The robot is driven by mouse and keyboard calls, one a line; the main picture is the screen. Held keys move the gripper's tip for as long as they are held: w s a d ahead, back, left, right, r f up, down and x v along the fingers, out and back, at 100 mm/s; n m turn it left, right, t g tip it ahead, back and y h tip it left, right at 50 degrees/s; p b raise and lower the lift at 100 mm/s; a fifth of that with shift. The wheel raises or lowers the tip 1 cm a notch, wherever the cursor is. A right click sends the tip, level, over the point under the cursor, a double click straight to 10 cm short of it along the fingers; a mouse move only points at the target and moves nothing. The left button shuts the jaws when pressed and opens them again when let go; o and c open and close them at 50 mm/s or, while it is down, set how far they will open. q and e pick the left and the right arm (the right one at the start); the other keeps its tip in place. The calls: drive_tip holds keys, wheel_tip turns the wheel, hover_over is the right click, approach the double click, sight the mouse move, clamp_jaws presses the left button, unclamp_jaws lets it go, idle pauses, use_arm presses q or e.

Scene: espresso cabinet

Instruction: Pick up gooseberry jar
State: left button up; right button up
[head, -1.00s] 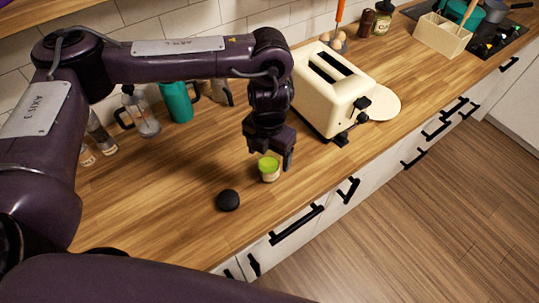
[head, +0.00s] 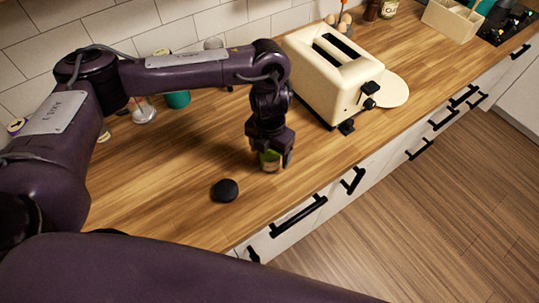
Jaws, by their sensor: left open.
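The gooseberry jar (head: 270,161) is a small jar with green at its top and a pale label. It stands on the wooden counter (head: 190,210) in the head view, left of and in front of the toaster. My left gripper (head: 271,160) points down over the jar, with its fingers open around the jar's upper part. The fingers hide part of the jar's top and sides. I cannot tell whether they touch it. My right gripper is not in view.
A black round object (head: 225,190) lies on the counter just left of the jar. A cream toaster (head: 335,75) with a round cream board (head: 393,91) beside it stands to the right. The counter's front edge and drawer handles (head: 298,215) are close by.

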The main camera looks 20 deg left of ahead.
use_arm(q)
drive_tip(key=shift+w+a+f, duration=0.1)
drive_tip(key=shift+f, duration=1.25)
drive_tip(key=c, duration=1.2)
drive_tip(key=shift+r, duration=0.1)
drive_tip(key=shift+c, duration=0.5)
drive_tip(key=shift+r, duration=0.1)
